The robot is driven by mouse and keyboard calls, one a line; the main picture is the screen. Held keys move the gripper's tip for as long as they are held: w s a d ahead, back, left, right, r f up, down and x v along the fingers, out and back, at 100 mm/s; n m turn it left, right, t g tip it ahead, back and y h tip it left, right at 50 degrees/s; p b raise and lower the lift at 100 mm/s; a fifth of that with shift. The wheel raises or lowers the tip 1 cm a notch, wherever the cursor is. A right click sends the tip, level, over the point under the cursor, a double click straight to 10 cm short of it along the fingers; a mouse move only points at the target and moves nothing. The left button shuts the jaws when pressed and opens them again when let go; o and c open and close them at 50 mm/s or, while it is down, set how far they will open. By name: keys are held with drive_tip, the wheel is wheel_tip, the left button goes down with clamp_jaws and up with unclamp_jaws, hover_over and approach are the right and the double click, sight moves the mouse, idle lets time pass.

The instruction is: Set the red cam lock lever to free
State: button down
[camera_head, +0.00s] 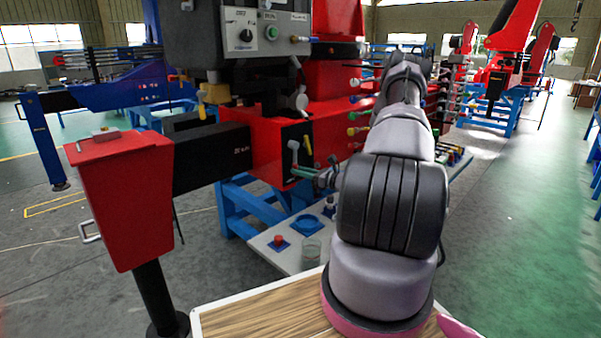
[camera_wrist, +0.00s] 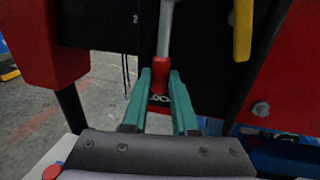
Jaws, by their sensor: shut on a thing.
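The cam lock lever has a grey shaft (camera_wrist: 165,30) that hangs down to a red grip (camera_wrist: 161,77) in the wrist view. In the head view, its grey upper part (camera_head: 293,147) shows on the black plate of the red machine. A white label that seems to read LOCK (camera_wrist: 160,98) lies just below the red grip. My gripper's teal fingers (camera_wrist: 160,76) are on both sides of the red grip and shut on it.
A yellow lever (camera_wrist: 242,30) hangs close to the right on the same plate, also in the head view (camera_head: 308,150). A red box on a post (camera_head: 128,195) stands left. A low table with a red button (camera_head: 278,239) lies below. Coloured valve knobs (camera_head: 355,115) line the machine's right side.

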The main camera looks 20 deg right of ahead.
idle(0.9)
drive_tip(key=shift+s+a+m, duration=0.2)
drive_tip(key=shift+a+m, duration=0.25)
drive_tip(key=shift+m, duration=0.1)
drive_tip(key=shift+s+a+m, duration=0.15)
drive_tip(key=shift+a+m, duration=0.3)
drive_tip(key=shift+m, duration=0.1)
drive_tip(key=s+a+r+m+t+h, duration=0.2)
drive_tip(key=a+r+m, duration=0.5)
drive_tip(key=m, duration=1.1)
drive_tip(key=shift+s+a+r+t, duration=0.35)
drive_tip(key=shift+r+t, duration=0.45)
drive_tip(key=shift+r, duration=0.3)
drive_tip(key=shift+d, duration=0.1)
drive_tip(key=c, duration=0.7)
unclamp_jaws()
drive_tip(key=v, duration=1)
drive_tip(key=shift+s, duration=0.4)
